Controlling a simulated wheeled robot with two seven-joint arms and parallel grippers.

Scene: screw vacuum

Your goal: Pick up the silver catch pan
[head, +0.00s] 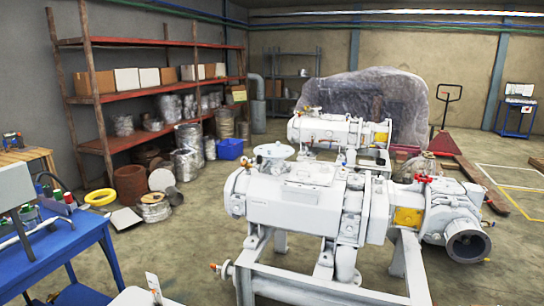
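I cannot clearly make out a silver catch pan. A flat pale grey panel or shallow tray (126,220) lies on the floor at the left, beyond the blue table; it is too small to tell which. Just right of it is a silvery, crumpled-looking round item (153,207). Behind that, a pale round disc (162,180) leans near a rusty drum. Neither of my grippers is in view.
A large white screw vacuum pump (295,205) on a metal frame fills the centre and right. A blue table (85,242) with tools and bottles stands at the left. A yellow ring (100,197) lies on the floor. Red shelving (122,91) lines the back left. Open floor lies between table and pump.

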